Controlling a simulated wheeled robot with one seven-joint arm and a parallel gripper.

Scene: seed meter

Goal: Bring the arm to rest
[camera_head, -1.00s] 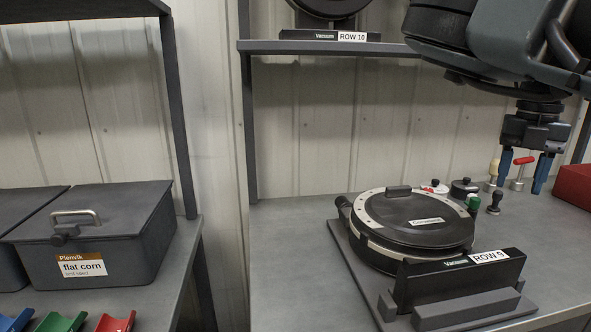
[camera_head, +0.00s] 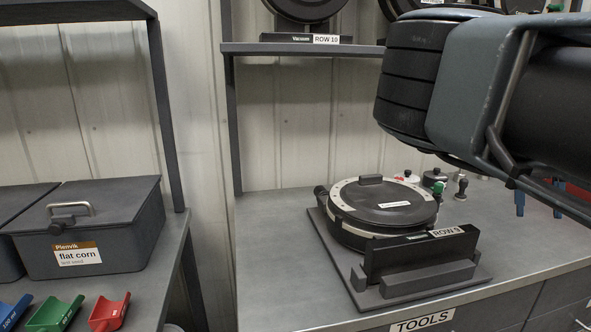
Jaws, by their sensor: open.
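My arm (camera_head: 455,85) crosses the upper right of the head view and is empty-handed as far as I can see. My gripper (camera_head: 539,204) is mostly hidden behind the arm. Only its two blue fingers show below the arm, apart and open, over the right part of the bench. Nothing shows between the fingertips. The round black seed meter (camera_head: 385,205) sits on its stand behind the ROW 9 label (camera_head: 447,232), left of the gripper and apart from it.
Small tools, one with a green knob (camera_head: 438,186), stand behind the meter. A shelf (camera_head: 290,49) with the ROW 10 meter is above. A flat corn bin (camera_head: 85,225) and blue, green and red scoops (camera_head: 110,312) are at left. The bench front carries a TOOLS label (camera_head: 422,321).

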